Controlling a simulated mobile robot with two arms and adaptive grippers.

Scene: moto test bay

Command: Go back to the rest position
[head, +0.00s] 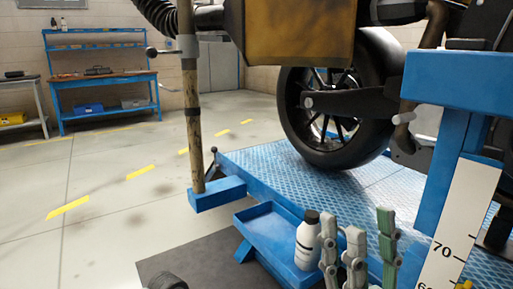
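My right gripper (363,228) shows at the bottom, right of centre, with its grey-green fingers pointing up. The fingers stand apart and I see nothing held between them; its base is cut off by the frame's lower edge. A white bottle with a dark cap (307,243) stands upright just left of the fingers, in a blue tray (262,226). I cannot tell whether the fingers touch the bottle. My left gripper is not in view.
A motorcycle wheel (318,147) stands on the blue lift platform (247,162). A worn post (193,125) rises at the platform's corner. A white measuring scale (466,220) and blue frame (458,85) stand at right. A blue workbench (105,82) is at the back.

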